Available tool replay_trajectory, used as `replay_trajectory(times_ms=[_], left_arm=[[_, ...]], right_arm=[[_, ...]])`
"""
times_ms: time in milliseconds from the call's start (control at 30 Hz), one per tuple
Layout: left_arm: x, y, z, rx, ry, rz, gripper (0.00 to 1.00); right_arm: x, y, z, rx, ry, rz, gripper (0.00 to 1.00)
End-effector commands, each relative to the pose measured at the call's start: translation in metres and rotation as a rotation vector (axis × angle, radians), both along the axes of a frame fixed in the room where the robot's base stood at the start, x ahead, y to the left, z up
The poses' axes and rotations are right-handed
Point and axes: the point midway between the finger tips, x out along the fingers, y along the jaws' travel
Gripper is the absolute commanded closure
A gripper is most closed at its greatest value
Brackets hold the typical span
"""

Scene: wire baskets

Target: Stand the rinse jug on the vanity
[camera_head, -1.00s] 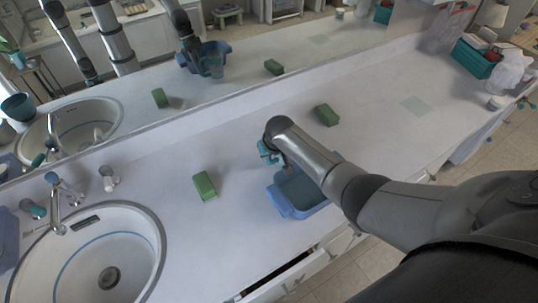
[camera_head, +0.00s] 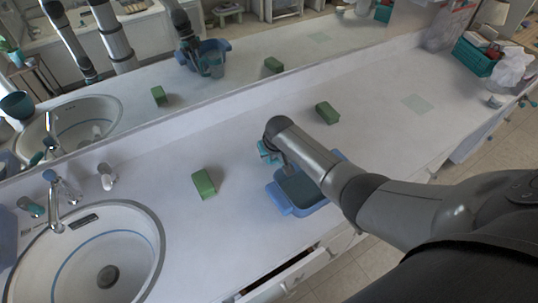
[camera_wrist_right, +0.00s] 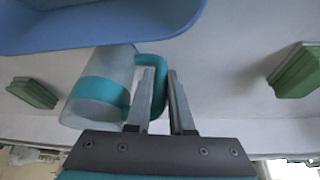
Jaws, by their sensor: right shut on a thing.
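The rinse jug is a translucent cup with a teal band, seen in the right wrist view (camera_wrist_right: 100,90). Its teal handle (camera_wrist_right: 152,62) lies between the fingers of my right gripper (camera_wrist_right: 160,100), which is shut on it. In the head view my arm hides most of the jug; a teal bit (camera_head: 265,151) shows beside the wrist. The jug also shows in the mirror (camera_head: 216,68), beside the basin. I cannot tell whether its base touches the white vanity top (camera_head: 150,165). My left gripper is not directly in view.
A blue basin (camera_head: 281,203) stands under and beside my right forearm. Green blocks (camera_head: 203,184) (camera_head: 327,113) lie on either side. A sink (camera_head: 85,265) is at the left, a pale green square (camera_head: 417,104) and a teal crate (camera_head: 474,58) at the right.

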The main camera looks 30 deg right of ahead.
Motion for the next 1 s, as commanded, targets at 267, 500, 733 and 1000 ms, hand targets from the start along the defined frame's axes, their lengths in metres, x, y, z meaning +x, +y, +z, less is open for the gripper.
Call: replay_trajectory(times_ms=[267, 500, 733, 1000], left_arm=[[-0.0002, -0.0001, 0.0002, 0.0, 0.0, 0.0, 0.5], [-0.0004, 0.0, 0.0002, 0.0, 0.001, 0.0, 0.5], [-0.0004, 0.0, 0.0002, 0.0, 0.001, 0.0, 0.5], [-0.0005, 0.0, 0.0002, 0.0, 0.001, 0.0, 0.5]], right_arm=[[0.0002, 0.0002, 0.0004, 0.0, -0.001, 0.0, 0.61], [0.0, 0.0002, 0.0002, 0.0, 0.0, 0.0, 0.45], [-0.0004, 0.0001, -0.0002, 0.0, 0.001, 0.0, 0.45], [-0.0003, 0.0001, -0.0001, 0.0, 0.001, 0.0, 0.58]])
